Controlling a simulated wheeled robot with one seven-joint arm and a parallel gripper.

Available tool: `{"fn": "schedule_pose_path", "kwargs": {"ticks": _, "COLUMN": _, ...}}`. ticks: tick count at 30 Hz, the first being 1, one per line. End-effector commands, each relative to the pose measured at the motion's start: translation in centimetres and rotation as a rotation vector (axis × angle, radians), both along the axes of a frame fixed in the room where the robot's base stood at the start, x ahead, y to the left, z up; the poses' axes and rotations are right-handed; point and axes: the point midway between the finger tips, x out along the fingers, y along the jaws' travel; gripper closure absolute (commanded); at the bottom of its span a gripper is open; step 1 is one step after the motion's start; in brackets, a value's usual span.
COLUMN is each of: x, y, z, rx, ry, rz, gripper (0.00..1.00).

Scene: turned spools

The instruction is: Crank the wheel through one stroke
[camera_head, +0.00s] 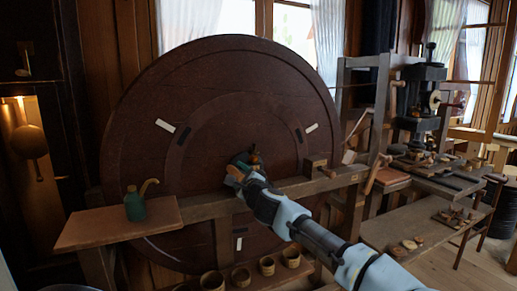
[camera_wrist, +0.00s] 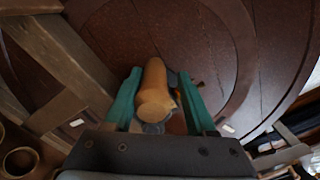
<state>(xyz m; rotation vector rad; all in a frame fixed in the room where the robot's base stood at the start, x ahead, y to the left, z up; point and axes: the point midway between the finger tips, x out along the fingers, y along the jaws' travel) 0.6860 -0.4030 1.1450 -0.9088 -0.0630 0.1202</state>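The wheel (camera_head: 220,80) is a large dark brown disc standing upright, with small white and black marks on its face. A tan wooden crank handle (camera_wrist: 155,95) stands between the two green fingers of my gripper (camera_wrist: 160,76) in the wrist view. The fingers are apart, with a gap visible on the right side of the handle; contact on the left is hard to tell. In the head view my gripper (camera_head: 243,170) is in front of the wheel's middle, and the handle there is mostly hidden by it.
A wooden beam (camera_head: 310,186) crosses in front of the wheel. A green oil can (camera_head: 135,206) stands on a board (camera_head: 90,229) at left. Several small pots (camera_head: 267,266) sit below. A workbench with a black machine (camera_head: 420,95) stands at right.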

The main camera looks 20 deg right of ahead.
Motion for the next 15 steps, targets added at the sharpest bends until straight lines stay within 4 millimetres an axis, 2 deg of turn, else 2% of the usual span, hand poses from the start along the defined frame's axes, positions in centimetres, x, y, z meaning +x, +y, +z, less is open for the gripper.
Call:
{"fn": "schedule_pose_path", "kwargs": {"ticks": 1, "x": 0.0, "y": -0.4, "z": 0.8, "rx": 0.03, "ry": 0.004, "rz": -0.003, "gripper": 0.45}}
{"fn": "schedule_pose_path", "kwargs": {"ticks": 3, "x": 0.1, "y": -0.9, "z": 1.3, "rx": 0.074, "ry": 0.011, "rz": -0.004, "gripper": 0.45}}
{"fn": "schedule_pose_path", "kwargs": {"ticks": 15, "x": 0.5, "y": -3.8, "z": 3.2, "rx": 0.325, "ry": 0.045, "rz": -0.005, "gripper": 0.45}}
